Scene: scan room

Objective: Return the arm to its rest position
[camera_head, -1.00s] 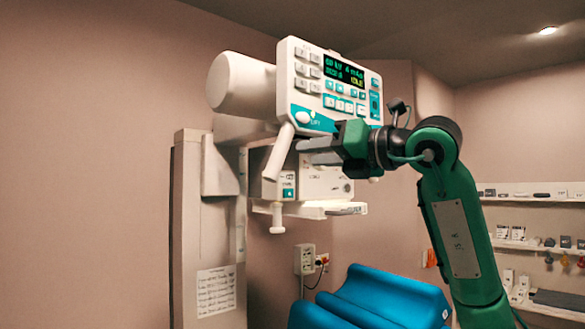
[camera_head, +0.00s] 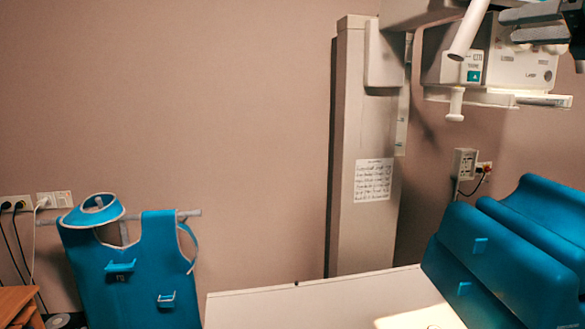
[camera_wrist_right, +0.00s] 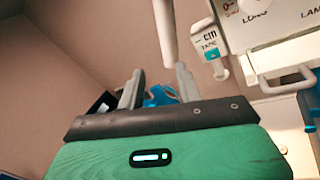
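My right gripper (camera_head: 505,27) shows at the top right of the head view, partly cut off by the frame edge. Its two grey fingers are apart and empty, just right of the white slanted handle (camera_head: 468,30) of the x-ray unit. In the right wrist view the gripper (camera_wrist_right: 160,78) has a clear gap between its fingers. The handle (camera_wrist_right: 165,30) hangs beyond that gap, and no finger is closed on it. Most of the right arm is out of the head view. My left gripper is in neither view.
The x-ray column (camera_head: 352,230) stands by the wall, with the unit's white housing (camera_head: 500,70) at upper right. Blue cushions (camera_head: 500,260) lie at the right of a pale table (camera_head: 300,305). A blue apron (camera_head: 125,270) hangs at left. Open wall space lies between apron and column.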

